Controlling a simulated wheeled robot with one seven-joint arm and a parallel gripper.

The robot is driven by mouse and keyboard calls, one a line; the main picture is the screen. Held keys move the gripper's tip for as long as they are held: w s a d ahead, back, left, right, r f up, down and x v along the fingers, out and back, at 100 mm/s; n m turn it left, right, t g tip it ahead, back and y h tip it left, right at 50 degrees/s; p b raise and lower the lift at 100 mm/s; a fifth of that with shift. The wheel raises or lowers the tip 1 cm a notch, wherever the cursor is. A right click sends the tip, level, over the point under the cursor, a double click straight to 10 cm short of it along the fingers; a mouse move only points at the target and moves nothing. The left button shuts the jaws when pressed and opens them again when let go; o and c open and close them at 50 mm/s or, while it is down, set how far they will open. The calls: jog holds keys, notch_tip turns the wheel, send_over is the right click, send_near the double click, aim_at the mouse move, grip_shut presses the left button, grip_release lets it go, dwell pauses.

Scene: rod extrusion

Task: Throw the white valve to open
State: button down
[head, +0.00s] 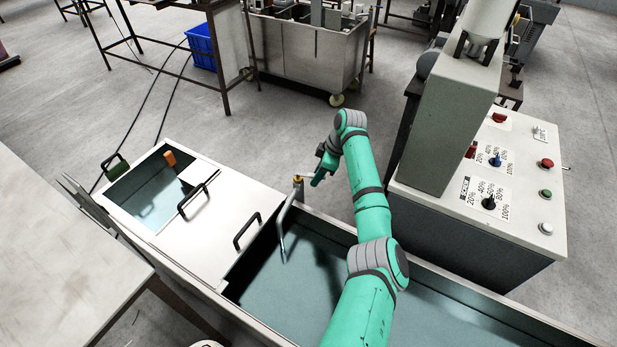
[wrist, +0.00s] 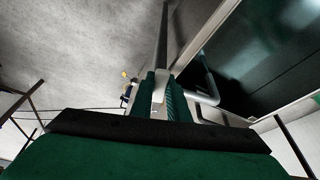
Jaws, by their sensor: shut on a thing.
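The white valve (wrist: 159,90) shows in the wrist view as a pale lever between my gripper's green fingers (wrist: 165,80). My gripper is shut on it. In the head view my gripper (head: 319,177) is beside the top of the tap, past the far edge of the tank. The valve is too small and hidden to make out clearly there. The bent grey tap pipe (head: 284,230) hangs down into the tank, and it also shows to the right of the fingers in the wrist view (wrist: 208,85). I cannot tell the valve's angle.
The tank (head: 262,262) holds dark, clear water. A white lid with black handles (head: 194,203) covers its left part. A control box with knobs (head: 488,202) stands to the right of my arm. A metal cart (head: 305,55) stands behind, with open floor before it.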

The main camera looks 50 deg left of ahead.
jog(key=shift+w+a+n+g, duration=0.3)
jog(key=shift+w+a+n, duration=0.15)
jog(key=shift+n, duration=0.55)
jog(key=shift+w+a+n+h, duration=0.4)
jog(key=shift+n+h, duration=0.1)
jog(key=shift+n, duration=0.5)
jog(key=c, duration=1.6)
grip_release()
jog(key=shift+r, duration=0.1)
jog(key=v, duration=1)
jog(key=shift+w+r, duration=0.2)
jog(key=shift+r, duration=0.05)
